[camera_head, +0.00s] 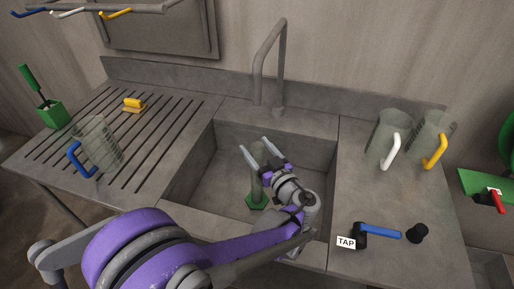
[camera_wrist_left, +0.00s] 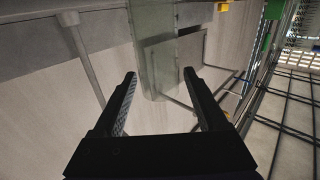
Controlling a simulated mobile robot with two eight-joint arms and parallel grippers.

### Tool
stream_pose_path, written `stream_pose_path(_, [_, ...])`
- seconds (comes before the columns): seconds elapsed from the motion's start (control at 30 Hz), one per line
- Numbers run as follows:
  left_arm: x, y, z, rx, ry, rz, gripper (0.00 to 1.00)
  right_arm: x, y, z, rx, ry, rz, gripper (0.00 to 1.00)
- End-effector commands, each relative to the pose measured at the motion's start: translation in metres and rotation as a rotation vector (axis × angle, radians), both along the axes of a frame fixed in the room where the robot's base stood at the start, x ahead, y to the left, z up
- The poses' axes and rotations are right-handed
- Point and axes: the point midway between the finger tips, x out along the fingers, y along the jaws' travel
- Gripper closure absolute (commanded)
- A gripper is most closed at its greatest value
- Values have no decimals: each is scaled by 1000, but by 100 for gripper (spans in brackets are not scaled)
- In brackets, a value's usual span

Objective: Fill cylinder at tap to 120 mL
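The clear cylinder (camera_head: 257,178) stands upright in the sink on a green hexagonal foot (camera_head: 257,200), partly hidden by my left gripper. My left gripper (camera_head: 255,145) is open over the sink at the cylinder's upper part. In the left wrist view, the fingers (camera_wrist_left: 159,72) are spread, with the clear cylinder (camera_wrist_left: 154,45) between or just beyond them and gaps on both sides. The grey tap spout (camera_head: 270,50) arches above the sink; no water shows. The blue tap lever (camera_head: 380,232) is at the right front, beside the TAP label (camera_head: 346,242). Cylinder markings cannot be read.
A clear jug with a blue handle (camera_head: 101,145) and a yellow block (camera_head: 133,104) stand on the left drainboard. Clear jugs with white (camera_head: 386,140) and yellow (camera_head: 431,135) handles stand on the right counter. A black knob (camera_head: 417,233) is near the lever.

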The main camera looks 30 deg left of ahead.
Motion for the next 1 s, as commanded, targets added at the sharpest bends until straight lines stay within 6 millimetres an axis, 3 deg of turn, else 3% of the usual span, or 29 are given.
stream_pose_path(0.27, [0, 0, 4, 0, 0, 0, 25, 0, 0, 3, 0, -1, 0, 21])
stream_pose_path(0.7, [-34, -57, 3, 0, 0, -3, 25, 0, 0, 0, 0, 0, 0, 21])
stream_pose_path(1.0, [-40, -64, 4, 0, 0, 1, 25, 0, 0, 0, 0, 0, 0, 21])
